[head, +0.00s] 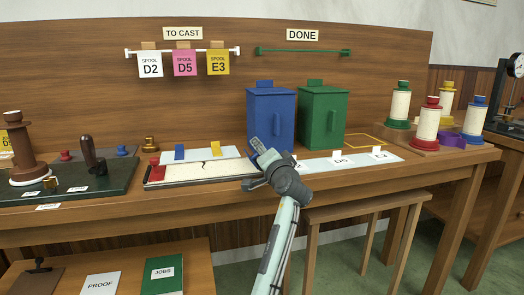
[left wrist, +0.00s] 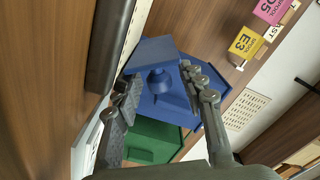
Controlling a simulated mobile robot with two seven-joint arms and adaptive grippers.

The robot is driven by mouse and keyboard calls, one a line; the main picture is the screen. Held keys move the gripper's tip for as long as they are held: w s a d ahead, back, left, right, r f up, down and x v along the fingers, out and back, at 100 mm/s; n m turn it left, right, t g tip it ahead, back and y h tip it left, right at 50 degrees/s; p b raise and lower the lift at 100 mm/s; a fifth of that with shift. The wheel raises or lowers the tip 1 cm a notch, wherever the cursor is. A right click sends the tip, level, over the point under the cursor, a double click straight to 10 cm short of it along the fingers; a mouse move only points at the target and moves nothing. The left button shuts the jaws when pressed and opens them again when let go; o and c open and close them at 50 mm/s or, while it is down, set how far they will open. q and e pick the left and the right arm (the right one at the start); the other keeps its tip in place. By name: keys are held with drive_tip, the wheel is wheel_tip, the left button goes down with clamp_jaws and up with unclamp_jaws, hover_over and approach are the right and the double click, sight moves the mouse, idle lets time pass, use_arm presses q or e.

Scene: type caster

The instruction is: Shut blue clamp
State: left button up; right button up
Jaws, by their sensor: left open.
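A small upright blue piece (head: 179,152) stands at the back edge of the pale plate on the bench; it may be the blue clamp, but I cannot tell for sure. My left gripper (head: 258,148) is to its right, in front of the blue cabinet (head: 270,115). In the left wrist view its fingers (left wrist: 165,105) are spread on both sides of a blue rounded knob (left wrist: 158,82), which sits by a flat blue slab (left wrist: 152,53). I see no contact between fingers and knob. My right gripper is not in view.
A green cabinet (head: 322,115) stands right of the blue one and also shows in the left wrist view (left wrist: 150,138). White labelled cards (head: 340,161) lie right of my gripper.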

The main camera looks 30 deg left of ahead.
use_arm(q)
drive_tip(key=shift+c, duration=0.2)
clamp_jaws()
idle(0.3)
drive_tip(key=n+b, duration=0.2)
drive_tip(key=s+a+n+b, duration=0.1)
drive_tip(key=n, duration=0.2)
drive_tip(key=s+n+b, duration=0.1)
drive_tip(key=n+b, duration=0.1)
drive_tip(key=shift+a+r+n+b, duration=0.2)
drive_tip(key=shift+a+n+b, duration=0.1)
drive_tip(key=shift+a+n, duration=0.1)
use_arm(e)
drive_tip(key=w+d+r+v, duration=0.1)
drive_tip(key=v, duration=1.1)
use_arm(q)
drive_tip(key=n, duration=0.1)
drive_tip(key=n+b, duration=0.1)
drive_tip(key=n, duration=0.1)
drive_tip(key=shift+s+a+f+b, duration=0.1)
drive_tip(key=shift+s+a+b, duration=0.2)
drive_tip(key=shift+s+a, duration=0.05)
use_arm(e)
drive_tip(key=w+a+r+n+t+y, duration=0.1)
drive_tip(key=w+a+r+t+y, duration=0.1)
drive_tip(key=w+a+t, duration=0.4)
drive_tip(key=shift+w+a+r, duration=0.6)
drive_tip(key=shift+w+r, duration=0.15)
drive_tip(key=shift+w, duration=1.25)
